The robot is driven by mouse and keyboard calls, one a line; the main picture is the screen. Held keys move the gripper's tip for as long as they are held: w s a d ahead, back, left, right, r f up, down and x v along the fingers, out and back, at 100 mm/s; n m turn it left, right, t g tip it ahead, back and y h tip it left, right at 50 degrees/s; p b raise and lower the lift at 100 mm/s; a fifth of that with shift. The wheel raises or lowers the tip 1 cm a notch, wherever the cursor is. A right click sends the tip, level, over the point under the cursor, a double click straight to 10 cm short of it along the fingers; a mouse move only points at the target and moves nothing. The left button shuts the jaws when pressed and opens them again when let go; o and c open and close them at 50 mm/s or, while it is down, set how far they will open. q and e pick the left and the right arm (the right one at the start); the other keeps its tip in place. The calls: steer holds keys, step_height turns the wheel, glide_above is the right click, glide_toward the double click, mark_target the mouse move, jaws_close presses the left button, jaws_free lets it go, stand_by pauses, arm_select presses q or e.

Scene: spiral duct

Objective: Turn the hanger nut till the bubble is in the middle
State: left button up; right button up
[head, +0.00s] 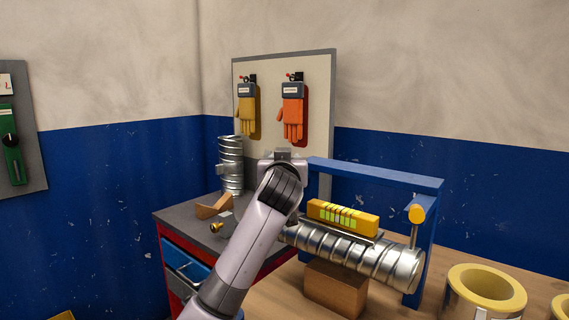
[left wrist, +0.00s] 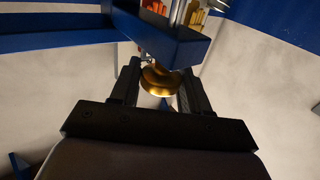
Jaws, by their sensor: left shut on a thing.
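The spiral duct (head: 385,262) lies under a blue frame (head: 375,174) in the head view. A yellow level (head: 355,219) sits on top of it, with a green vial window; its bubble is too small to place. In the left wrist view my left gripper (left wrist: 159,86) is shut on a round brass hanger nut (left wrist: 160,79), just below a blue bar. In the head view my left arm hides the fingers and that nut. A yellow knob on a rod (head: 417,214) shows at the frame's right end. My right gripper is not in view.
A wooden block (head: 336,288) stands under the duct. Yellow-rimmed rolls (head: 486,285) stand at the front right. A dark-topped cabinet (head: 190,229) holds an upright duct piece (head: 231,165). Gloves (head: 292,115) hang on the back board.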

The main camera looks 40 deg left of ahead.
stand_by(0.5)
arm_select(q)
steer(key=o, duration=1)
steer(key=shift+b+v, duration=0.7)
steer(key=shift+v, duration=2.9)
